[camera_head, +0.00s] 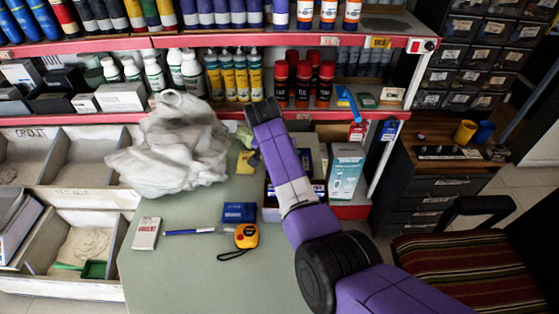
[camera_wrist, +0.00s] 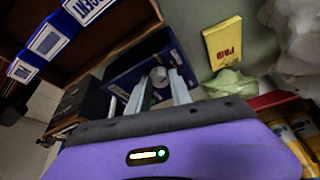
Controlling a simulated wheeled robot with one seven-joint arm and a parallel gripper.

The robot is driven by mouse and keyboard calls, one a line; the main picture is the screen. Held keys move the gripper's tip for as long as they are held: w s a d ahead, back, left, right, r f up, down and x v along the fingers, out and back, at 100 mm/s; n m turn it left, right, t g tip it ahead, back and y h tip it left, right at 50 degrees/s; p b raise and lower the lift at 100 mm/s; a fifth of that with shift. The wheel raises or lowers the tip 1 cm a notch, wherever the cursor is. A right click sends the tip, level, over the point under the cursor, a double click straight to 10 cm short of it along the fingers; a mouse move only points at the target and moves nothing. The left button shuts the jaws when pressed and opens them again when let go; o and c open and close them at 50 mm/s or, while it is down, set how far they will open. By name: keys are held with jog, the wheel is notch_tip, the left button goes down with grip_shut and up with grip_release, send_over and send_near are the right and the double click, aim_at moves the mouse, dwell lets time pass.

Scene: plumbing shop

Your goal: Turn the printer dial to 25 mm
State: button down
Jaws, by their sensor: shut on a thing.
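My gripper (camera_wrist: 165,90) shows at the centre of the wrist view, its two pale fingers closed around a small pale round piece (camera_wrist: 159,74). This piece looks like the printer dial. It sits at a dark blue box-shaped body (camera_wrist: 128,72), which looks like the printer. No scale marks or numbers can be read, so the dial's setting cannot be told. In the head view my purple arm reaches over the table to the shelf front, and the fingertips and dial are hidden there.
A yellow pad (camera_wrist: 223,42) and a crumpled green cloth (camera_wrist: 230,82) lie close to the gripper. The green table (camera_head: 190,280) holds a crumpled white bag (camera_head: 172,145), a yellow tape measure (camera_head: 246,236), a blue box (camera_head: 239,212) and a pen (camera_head: 190,232). Its front is clear.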

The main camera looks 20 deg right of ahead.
jog(key=shift+w+m+g+h+b, duration=0.15)
jog(key=shift+m+g+h+b, duration=0.3)
jog(key=shift+m+b, duration=0.9)
jog(key=shift+m, duration=0.45)
jog(key=c, duration=1.2)
grip_release()
jog(key=shift+o, duration=0.2)
jog(key=v, duration=0.7)
jog(key=shift+a+r, duration=0.2)
jog(key=shift+r, duration=0.2)
